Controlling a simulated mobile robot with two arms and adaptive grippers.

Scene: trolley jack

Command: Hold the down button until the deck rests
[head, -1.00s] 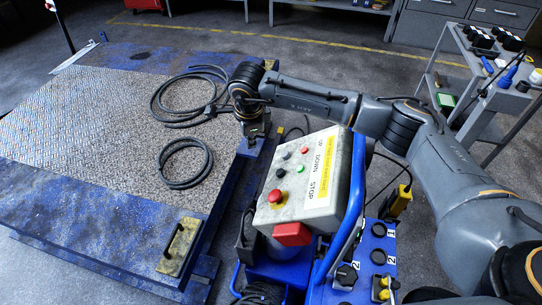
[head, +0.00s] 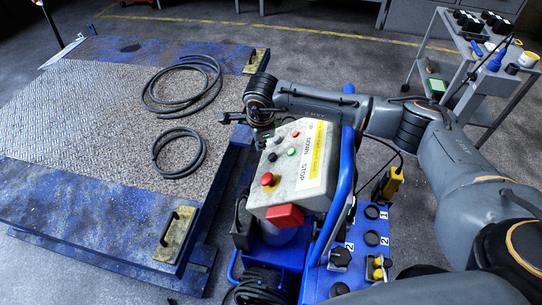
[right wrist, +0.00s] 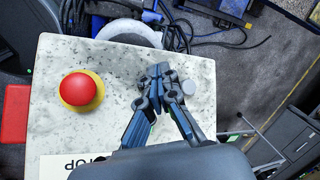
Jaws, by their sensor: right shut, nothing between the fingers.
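The control box (head: 310,192) has a pale sloping panel with UP, DOWN and STOP lettering, small black, green and red buttons, and a red mushroom button (head: 267,179). My right gripper (head: 264,138) is at the panel's far left edge. Touching or apart I cannot tell; the fingers hide part of the panel. The deck (head: 90,120), blue-edged with a textured top, lies left of the box. Its height above the blue base is unclear. My left gripper is out of view.
Two loops of black cable (head: 180,152) lie on the deck. A yellow-based handle (head: 176,235) stands at its near corner. A blue tube (head: 345,180) runs beside the box. A grey tool trolley (head: 480,75) stands at the back right.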

